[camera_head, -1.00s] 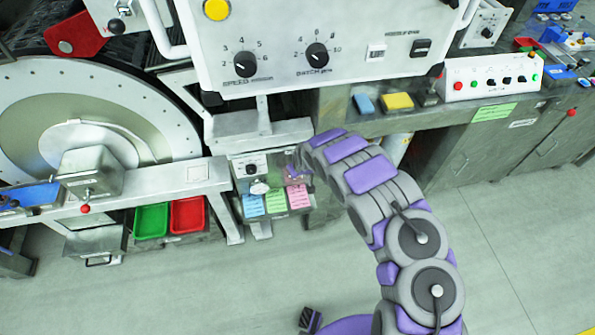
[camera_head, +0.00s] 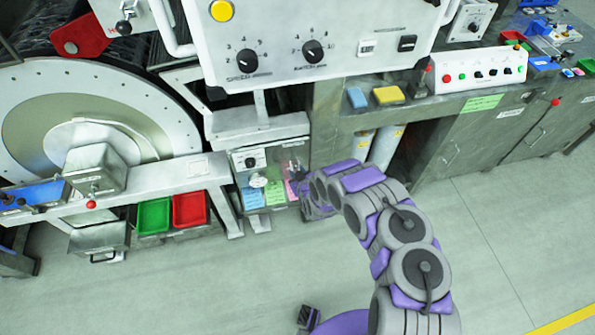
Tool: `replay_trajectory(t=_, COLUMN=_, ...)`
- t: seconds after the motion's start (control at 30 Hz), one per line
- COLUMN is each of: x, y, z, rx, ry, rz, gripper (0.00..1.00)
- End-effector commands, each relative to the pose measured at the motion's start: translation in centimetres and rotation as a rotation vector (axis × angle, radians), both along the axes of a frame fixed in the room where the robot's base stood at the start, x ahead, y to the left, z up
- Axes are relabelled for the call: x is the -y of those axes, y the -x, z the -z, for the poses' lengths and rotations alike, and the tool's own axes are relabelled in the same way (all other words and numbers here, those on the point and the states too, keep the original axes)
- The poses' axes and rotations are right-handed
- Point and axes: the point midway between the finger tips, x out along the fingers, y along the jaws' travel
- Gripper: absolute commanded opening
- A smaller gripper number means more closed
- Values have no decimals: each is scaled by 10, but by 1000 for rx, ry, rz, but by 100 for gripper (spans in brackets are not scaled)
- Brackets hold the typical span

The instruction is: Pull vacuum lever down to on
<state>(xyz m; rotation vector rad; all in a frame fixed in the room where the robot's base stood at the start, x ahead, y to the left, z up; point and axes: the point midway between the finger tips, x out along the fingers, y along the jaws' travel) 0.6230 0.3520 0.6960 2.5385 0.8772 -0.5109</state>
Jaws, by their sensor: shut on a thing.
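A small grey control panel (camera_head: 238,171) stands low under the bench, left of my arm. It carries a black knob, a round white gauge (camera_head: 258,181) and blue, green and pink labels. My gripper (camera_head: 294,168) is at the upper right of this panel, above the pink label, with my wrist below and to the right of it. It is shut on what appears to be the vacuum lever, which is small and mostly hidden by the fingers. The lever's exact angle cannot be told.
A large white control box (camera_head: 300,45) with two dials overhangs the panel. A green bin (camera_head: 153,216) and a red bin (camera_head: 189,209) are at left under a metal frame. Two pale cylinders (camera_head: 386,145) stand right behind my arm. The floor in front is clear.

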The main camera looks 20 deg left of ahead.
Motion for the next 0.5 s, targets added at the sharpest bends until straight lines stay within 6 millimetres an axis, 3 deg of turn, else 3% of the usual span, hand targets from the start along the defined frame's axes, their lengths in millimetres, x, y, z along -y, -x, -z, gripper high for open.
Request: replay_trajectory(t=0.5, x=5, y=9, z=27, rx=-11, ry=7, rz=0, gripper=0)
